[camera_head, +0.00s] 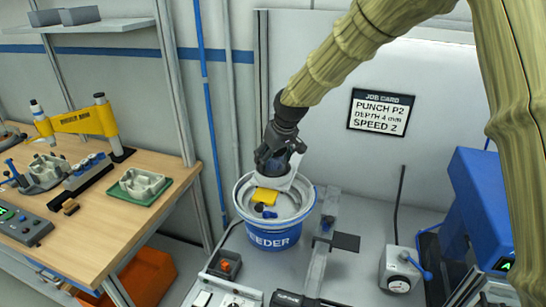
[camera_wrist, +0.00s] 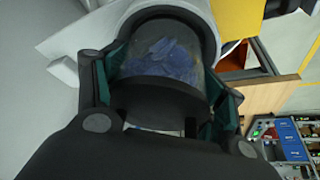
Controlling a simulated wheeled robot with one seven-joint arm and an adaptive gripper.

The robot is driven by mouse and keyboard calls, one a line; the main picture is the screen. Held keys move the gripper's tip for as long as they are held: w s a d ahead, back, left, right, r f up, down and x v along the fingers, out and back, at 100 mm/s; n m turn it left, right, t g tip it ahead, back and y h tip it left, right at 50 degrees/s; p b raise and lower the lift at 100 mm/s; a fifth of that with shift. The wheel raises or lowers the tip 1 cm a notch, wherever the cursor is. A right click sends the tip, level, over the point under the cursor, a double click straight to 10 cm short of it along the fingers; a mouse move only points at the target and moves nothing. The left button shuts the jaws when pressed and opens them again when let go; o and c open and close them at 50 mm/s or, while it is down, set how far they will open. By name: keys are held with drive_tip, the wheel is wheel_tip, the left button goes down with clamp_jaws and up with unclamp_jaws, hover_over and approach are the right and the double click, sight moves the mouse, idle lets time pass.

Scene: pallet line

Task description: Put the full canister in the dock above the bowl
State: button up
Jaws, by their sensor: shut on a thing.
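My gripper (camera_head: 280,150) is over the blue bowl (camera_head: 275,238), whose visible lettering reads "EEDER". In the wrist view my gripper (camera_wrist: 163,98) is shut on a clear canister (camera_wrist: 165,52) with a dark end and blue pieces inside. The canister (camera_head: 274,167) is mostly hidden by the fingers in the head view. The pale dock (camera_head: 290,182) sits just above the bowl. A yellow part (camera_head: 265,196) is below the dock.
A wooden bench (camera_head: 110,232) on the left bears fixtures, a green tray (camera_head: 141,188) and a yellow-handled tool (camera_head: 80,122). A blue machine (camera_head: 482,200) stands at the right. A job card (camera_head: 381,111) hangs on the back wall. A rail (camera_head: 318,250) runs beside the bowl.

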drive_tip(key=shift+f, duration=0.3)
drive_tip(key=o, duration=1.5)
drive_tip(key=shift+c, duration=0.2)
drive_tip(key=shift+r, duration=0.8)
drive_tip(key=shift+s+d+r, duration=0.1)
drive_tip(key=shift+s+r, duration=0.05)
drive_tip(key=shift+r, duration=0.05)
drive_tip(key=b+v, duration=0.3)
drive_tip(key=v, duration=0.8)
drive_tip(key=shift+b, duration=0.3)
drive_tip(key=shift+r, duration=0.1)
